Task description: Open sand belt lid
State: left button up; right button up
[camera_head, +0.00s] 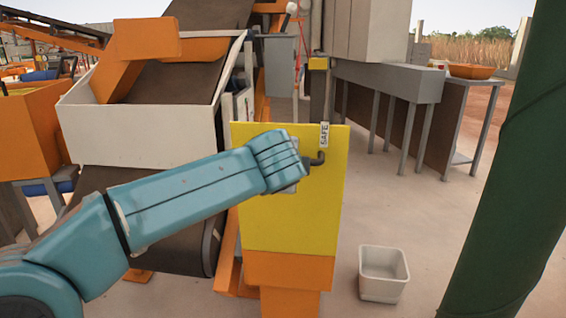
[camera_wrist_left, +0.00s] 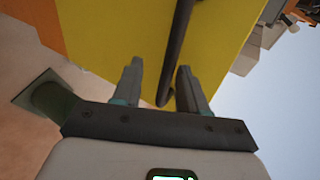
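A yellow panel (camera_head: 292,222) on an orange base stands in front of the belt machine. A dark bent handle (camera_head: 317,159) sticks out near its top, just below a white tag reading SAFE (camera_head: 324,134). My left arm reaches in from the left, and its hand covers part of the panel beside the handle; the fingers are mostly hidden there. In the left wrist view my left gripper (camera_wrist_left: 160,75) is open, with a dark rod (camera_wrist_left: 175,50) running between its fingers, not clamped. Which part is the lid, I cannot tell. My right gripper is out of view.
A dark belt (camera_head: 185,88) with a white-sided hopper (camera_head: 135,133) rises behind my arm. A white bin (camera_head: 383,274) sits on the floor right of the panel. A green post (camera_head: 515,170) stands at right. A grey bench (camera_head: 390,80) is behind; floor between is clear.

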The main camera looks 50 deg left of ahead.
pick_arm(q)
jog(key=p+v, duration=0.3)
jog(key=v, duration=1)
jog(key=shift+s+d+p, duration=0.3)
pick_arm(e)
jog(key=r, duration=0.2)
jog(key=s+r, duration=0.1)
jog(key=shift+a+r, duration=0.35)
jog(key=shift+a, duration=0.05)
pick_arm(q)
jog(key=shift+r, duration=0.1)
